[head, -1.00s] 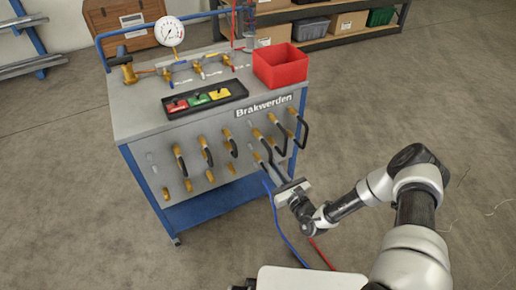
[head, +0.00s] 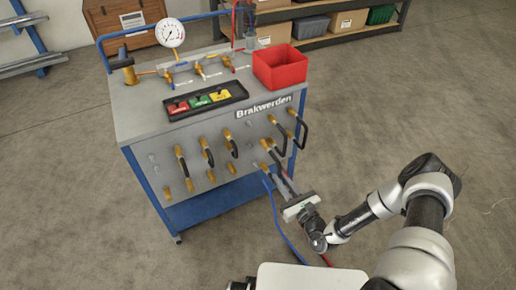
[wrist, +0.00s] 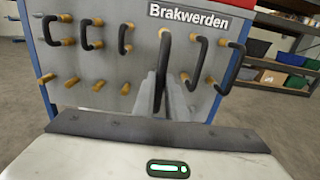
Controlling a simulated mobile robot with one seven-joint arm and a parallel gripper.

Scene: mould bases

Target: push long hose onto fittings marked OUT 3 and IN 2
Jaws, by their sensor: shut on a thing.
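My gripper (head: 277,168) is at the lower right of the trolley's front panel, and its fingers point at the panel. In the wrist view the two grey fingers (wrist: 162,92) are shut on a black hose (wrist: 163,68), which stands upright between them. Its upper end is near a brass fitting; I cannot tell if it touches. The panel carries brass fittings in an upper row (head: 201,141) and a lower row (head: 189,185). The marks OUT 3 and IN 2 cannot be read in either view.
Other black hoses hang on the panel, some left (wrist: 84,33) and two right of the held one (wrist: 235,70). A red bin (head: 280,68) and a black tray (head: 243,88) are on the trolley top. Blue and red lines hang below my gripper. Floor around is clear.

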